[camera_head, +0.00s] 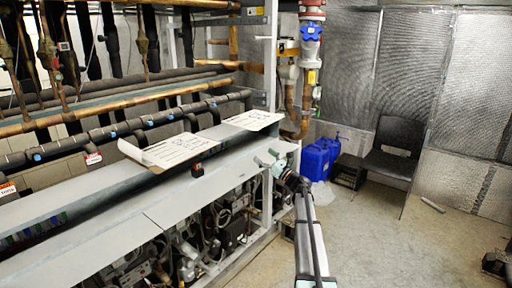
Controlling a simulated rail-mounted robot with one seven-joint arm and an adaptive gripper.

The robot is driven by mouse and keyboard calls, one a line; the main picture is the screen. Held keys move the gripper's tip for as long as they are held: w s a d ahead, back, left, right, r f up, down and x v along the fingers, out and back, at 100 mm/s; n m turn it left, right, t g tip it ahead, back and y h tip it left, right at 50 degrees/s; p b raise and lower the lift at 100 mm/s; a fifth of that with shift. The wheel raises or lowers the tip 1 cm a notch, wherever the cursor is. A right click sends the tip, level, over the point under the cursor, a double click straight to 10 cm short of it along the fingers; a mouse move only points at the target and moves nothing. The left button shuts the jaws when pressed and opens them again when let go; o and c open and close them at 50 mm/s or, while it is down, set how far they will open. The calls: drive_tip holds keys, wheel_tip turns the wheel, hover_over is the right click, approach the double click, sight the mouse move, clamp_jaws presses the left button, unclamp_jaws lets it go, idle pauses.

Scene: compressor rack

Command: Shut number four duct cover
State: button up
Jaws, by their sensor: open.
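A long grey duct (95,188) runs along the top of the compressor rack. One pale cover panel (165,150) with printed marks stands tilted up from the duct, its left corner raised. A second pale marked panel (252,120) lies farther along, close to the rack's far end; I cannot tell whether it is raised. No number four can be read on either panel. My gripper (267,158) is open and empty at the rack's far right end, in front of and below the second panel, apart from both panels.
Compressors and wiring (200,235) fill the space below. Blue canisters (318,160), a black crate (347,172) and a chair (396,145) stand behind right. The floor (400,240) is mostly free.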

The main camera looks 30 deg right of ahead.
drive_tip(key=shift+p+x, duration=0.5)
drive_tip(key=shift+x, duration=1.85)
clamp_jaws()
unclamp_jaws()
drive_tip(key=v, duration=1.2)
